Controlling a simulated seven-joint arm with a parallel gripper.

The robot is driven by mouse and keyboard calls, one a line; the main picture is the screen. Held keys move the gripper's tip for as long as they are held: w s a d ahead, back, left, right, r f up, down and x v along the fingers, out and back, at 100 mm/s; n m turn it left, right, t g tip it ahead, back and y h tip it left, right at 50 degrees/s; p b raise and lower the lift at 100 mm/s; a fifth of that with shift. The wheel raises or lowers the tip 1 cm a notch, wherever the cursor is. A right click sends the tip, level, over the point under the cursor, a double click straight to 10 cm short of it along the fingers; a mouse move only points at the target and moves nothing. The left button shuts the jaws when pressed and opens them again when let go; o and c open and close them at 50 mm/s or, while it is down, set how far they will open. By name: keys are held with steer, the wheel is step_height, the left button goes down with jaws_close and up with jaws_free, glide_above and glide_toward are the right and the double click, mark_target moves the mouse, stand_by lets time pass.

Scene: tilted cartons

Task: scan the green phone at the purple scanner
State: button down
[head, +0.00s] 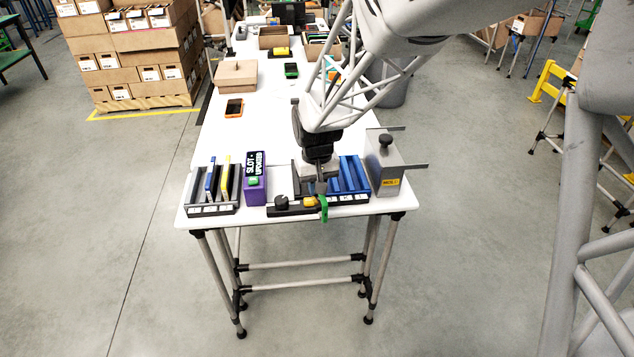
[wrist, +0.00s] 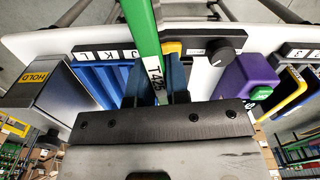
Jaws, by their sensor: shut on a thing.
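My gripper (head: 320,186) is shut on the green phone (head: 323,208), above the front part of the white table. The purple scanner (head: 255,192) stands left of my gripper in the head view, apart from the phone. Its dark panel reads "SLOT UPDATED" and a green patch shows below the text. In the wrist view the scanner (wrist: 247,76) is at the right.
A dark rack (head: 212,209) with blue and yellow upright items stands left of the scanner. A blue slotted rack (head: 352,177) and a grey "HOLD" box (head: 384,170) are at right. A black knob unit (head: 283,207) lies in front. An orange phone (head: 234,108) lies farther back.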

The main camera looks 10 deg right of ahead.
steer(key=n, duration=0.1)
steer(key=w+n, duration=0.1)
steer(key=w+a+n, duration=0.1)
steer(key=n, duration=0.1)
steer(key=shift+r, duration=0.35)
steer(key=w+a+r+n, duration=0.2)
steer(key=w+a+n, duration=0.2)
steer(key=n, duration=1.1)
steer(key=w+a+r+n, duration=0.2)
steer(key=w+a+n, duration=0.2)
steer(key=w+n, duration=0.5)
steer(key=n, duration=0.6)
steer(key=shift+r, duration=0.15)
steer(key=shift+a, duration=0.1)
steer(key=shift+f, duration=4.5)
